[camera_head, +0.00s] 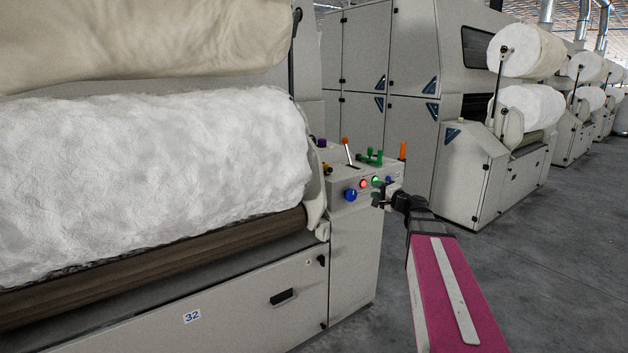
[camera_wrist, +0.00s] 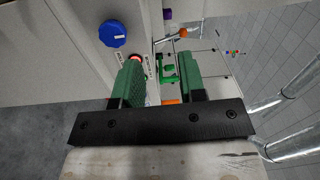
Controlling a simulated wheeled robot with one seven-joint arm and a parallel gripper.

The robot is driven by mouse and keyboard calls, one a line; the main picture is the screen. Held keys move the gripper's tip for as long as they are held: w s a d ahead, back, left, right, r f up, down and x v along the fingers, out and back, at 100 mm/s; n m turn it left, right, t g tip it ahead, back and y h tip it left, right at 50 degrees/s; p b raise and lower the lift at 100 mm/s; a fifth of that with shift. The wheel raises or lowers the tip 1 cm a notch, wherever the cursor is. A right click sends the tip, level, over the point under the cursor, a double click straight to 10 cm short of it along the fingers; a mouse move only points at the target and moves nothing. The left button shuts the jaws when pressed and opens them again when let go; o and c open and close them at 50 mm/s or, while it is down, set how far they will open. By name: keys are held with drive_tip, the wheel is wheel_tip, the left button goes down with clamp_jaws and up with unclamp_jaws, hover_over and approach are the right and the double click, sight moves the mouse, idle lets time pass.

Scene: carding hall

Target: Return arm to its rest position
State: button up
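My gripper (camera_head: 383,194) is at the end of my magenta arm, in front of the control panel (camera_head: 338,188) on the carding machine. In the wrist view its two green fingers (camera_wrist: 160,80) stand apart, with nothing visibly held between them. A blue knob (camera_head: 350,195) and a lit red button (camera_head: 364,184) are on the panel's front face, left of the gripper. The blue knob (camera_wrist: 114,33) is upper left in the wrist view; the red button (camera_wrist: 135,58) is partly hidden by the left finger. Whether a fingertip touches the panel cannot be told.
On the panel top are an orange-tipped lever (camera_head: 347,152), a green handle (camera_head: 372,157) and an orange post (camera_head: 402,150). A large white fibre roll (camera_head: 150,165) fills the left. More machines (camera_head: 475,175) stand behind. The grey floor (camera_head: 560,260) at right is clear.

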drive_tip(key=s+a+f+n+g+h, duration=0.1)
drive_tip(key=s+a+f+n+g, duration=0.25)
drive_tip(key=s+f, duration=0.4)
drive_tip(key=s+a+f+n+g+h, duration=0.1)
drive_tip(key=s+a+f+n+g, duration=0.3)
drive_tip(key=f, duration=0.7)
drive_tip(key=s+d+f+n+g+h, duration=0.2)
drive_tip(key=s+f+g+h, duration=0.5)
drive_tip(key=s+f, duration=0.5)
drive_tip(key=s+d+h, duration=0.1)
drive_tip(key=s, duration=0.1)
drive_tip(key=shift+s+d+f+h, duration=0.25)
drive_tip(key=shift+s+f+h, duration=0.05)
drive_tip(key=shift+f+h, duration=0.1)
drive_tip(key=shift+n, duration=0.25)
